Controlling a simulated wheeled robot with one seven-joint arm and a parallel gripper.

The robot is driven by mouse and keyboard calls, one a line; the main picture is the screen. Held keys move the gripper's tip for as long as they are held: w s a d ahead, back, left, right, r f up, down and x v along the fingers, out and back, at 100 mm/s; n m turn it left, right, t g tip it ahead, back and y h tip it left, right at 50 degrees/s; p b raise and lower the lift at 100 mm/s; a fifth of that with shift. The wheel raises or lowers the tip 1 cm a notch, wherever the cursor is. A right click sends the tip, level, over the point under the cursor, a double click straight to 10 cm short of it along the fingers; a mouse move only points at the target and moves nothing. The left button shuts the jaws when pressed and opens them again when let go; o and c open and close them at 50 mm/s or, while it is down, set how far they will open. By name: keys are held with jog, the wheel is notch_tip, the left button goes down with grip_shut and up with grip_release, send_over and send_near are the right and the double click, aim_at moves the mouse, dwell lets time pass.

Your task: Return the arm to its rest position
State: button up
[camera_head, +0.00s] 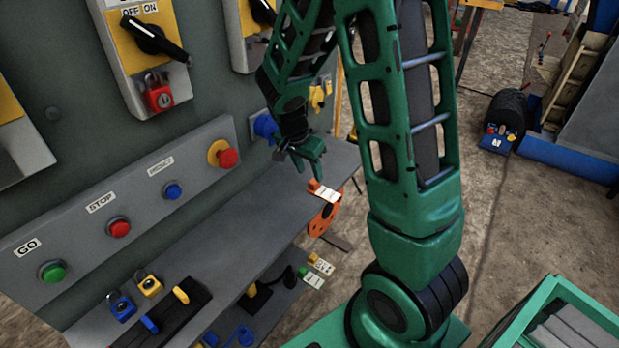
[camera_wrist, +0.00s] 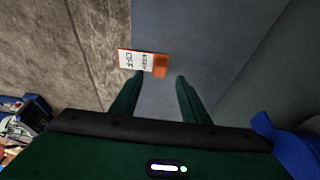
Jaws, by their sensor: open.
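My green arm is bent, with its large links across the right middle of the head view. My gripper (camera_head: 309,160) hangs over the far end of the grey shelf (camera_head: 240,215). It points downward, open and empty. In the wrist view its two fingers (camera_wrist: 158,100) are spread apart with nothing between them. An orange and white tag (camera_wrist: 144,63) lies at the shelf edge just beyond the fingertips; it also shows in the head view (camera_head: 323,191), apart from the gripper.
The grey panel stands left, with a red padlock (camera_head: 158,92) on a switch and GO, STOP and RESET buttons. Padlocks (camera_head: 149,285) sit at the shelf's near end. A blue part (camera_head: 266,127) protrudes near my gripper. A green crate (camera_head: 560,315) stands lower right; open floor lies behind.

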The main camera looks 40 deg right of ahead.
jog(key=s+d+r+n+g+y, duration=0.1)
jog(key=s+d+r+n+y, duration=0.15)
jog(key=s+r, duration=1)
jog(key=s+a+r+n+y, duration=0.1)
jog(key=s+n, duration=0.4)
jog(key=s, duration=1)
jog(key=shift+s+a, duration=0.2)
jog(key=shift+a, duration=0.5)
jog(key=shift+y, duration=0.25)
jog(key=shift+w+f+g, duration=0.2)
jog(key=shift+w+g, duration=0.1)
jog(key=shift+w, duration=0.35)
jog(key=shift+c, duration=0.5)
